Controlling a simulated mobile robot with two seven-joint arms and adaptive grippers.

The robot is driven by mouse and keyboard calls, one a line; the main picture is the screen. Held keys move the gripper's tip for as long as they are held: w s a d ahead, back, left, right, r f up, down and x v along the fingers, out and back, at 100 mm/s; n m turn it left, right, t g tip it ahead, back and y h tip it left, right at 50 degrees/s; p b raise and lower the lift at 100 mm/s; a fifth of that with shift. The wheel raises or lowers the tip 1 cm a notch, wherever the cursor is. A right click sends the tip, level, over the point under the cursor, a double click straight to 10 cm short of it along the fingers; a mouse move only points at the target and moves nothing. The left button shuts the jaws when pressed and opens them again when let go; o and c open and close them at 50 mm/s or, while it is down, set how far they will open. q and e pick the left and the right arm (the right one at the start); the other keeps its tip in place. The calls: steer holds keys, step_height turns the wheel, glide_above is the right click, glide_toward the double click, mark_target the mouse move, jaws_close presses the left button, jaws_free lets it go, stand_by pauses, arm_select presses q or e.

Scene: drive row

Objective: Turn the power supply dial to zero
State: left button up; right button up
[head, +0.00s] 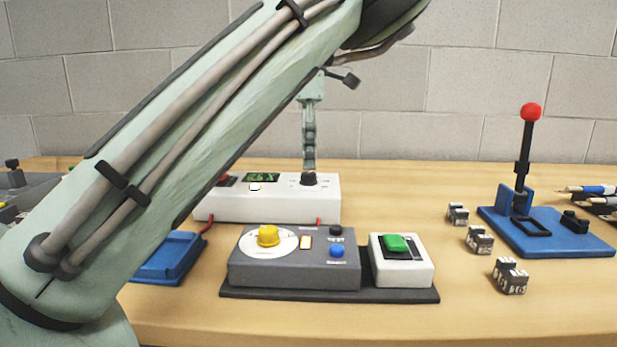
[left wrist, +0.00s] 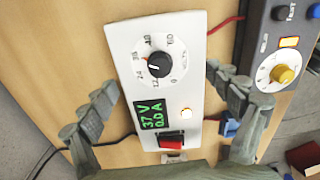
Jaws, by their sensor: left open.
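The power supply is a white box (head: 268,207) on the table, also seen from above in the left wrist view (left wrist: 205,60). Its black dial (left wrist: 159,65) has a printed scale from 0 to 60. The pointer mark looks near 36, and the green display (left wrist: 152,115) reads 37 V and 0.0 A. In the head view the dial (head: 308,179) sits at the box's right end. My left gripper (head: 309,165) points down just above it. In the left wrist view its fingers (left wrist: 161,80) are spread open on either side of the box, empty. My right gripper is not seen.
In front stands a grey box with a yellow knob (head: 268,236), beside a white box with a green button (head: 395,243). A blue base with a red-topped lever (head: 530,112) and several small dark blocks stand right. My left arm hides much of the left side.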

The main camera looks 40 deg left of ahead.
mark_target(308, 173)
arm_select(q)
steer(key=shift+f, duration=0.1)
steer(key=shift+f+b, duration=1.45)
steer(key=shift+f, duration=0.4)
